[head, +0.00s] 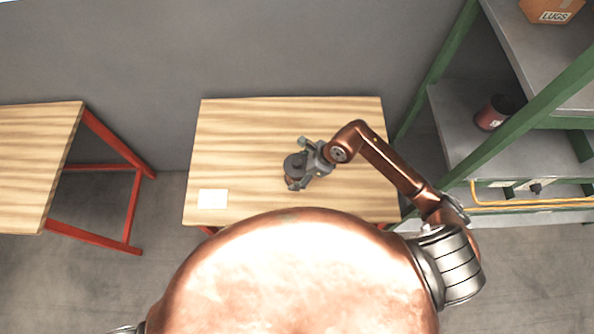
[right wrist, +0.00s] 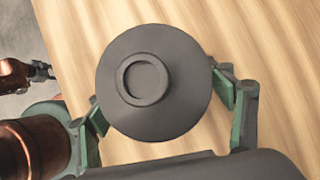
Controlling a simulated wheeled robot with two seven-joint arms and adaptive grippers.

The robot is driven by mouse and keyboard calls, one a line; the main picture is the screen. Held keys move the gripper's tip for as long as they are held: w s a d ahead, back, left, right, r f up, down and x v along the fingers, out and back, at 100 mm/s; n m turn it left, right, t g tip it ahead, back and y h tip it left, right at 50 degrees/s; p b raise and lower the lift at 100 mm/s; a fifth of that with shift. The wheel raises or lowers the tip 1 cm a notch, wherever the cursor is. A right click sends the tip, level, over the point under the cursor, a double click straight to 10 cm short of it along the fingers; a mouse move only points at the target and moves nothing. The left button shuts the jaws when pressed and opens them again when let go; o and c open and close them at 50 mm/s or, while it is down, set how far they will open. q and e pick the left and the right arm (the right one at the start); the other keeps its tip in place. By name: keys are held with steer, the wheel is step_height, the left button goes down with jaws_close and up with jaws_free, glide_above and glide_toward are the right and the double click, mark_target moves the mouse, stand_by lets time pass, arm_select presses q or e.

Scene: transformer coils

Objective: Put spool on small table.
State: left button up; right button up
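The spool (head: 293,166) has a dark grey round top and a reddish-brown side. It stands upright over the wooden table (head: 240,130) in front of me, apparently resting on it. In the right wrist view, its flange with a raised hub (right wrist: 155,85) fills the middle. My right gripper (head: 299,165) is around the spool, with one green-padded finger on each side. The fingers are spread wide, with slight gaps beside the flange, so they look open. My left gripper (right wrist: 42,71) shows small at the left of the right wrist view; its opening is unclear.
A white card (head: 212,199) lies at the table's front left. Another wooden table (head: 35,150) with red legs stands at left, across a floor gap. A green-framed shelf (head: 465,130) at right holds a dark red spool (head: 494,113) and a LUGS box (head: 550,10).

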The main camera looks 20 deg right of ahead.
steer(key=v, duration=1.2)
steer(key=shift+r, duration=0.2)
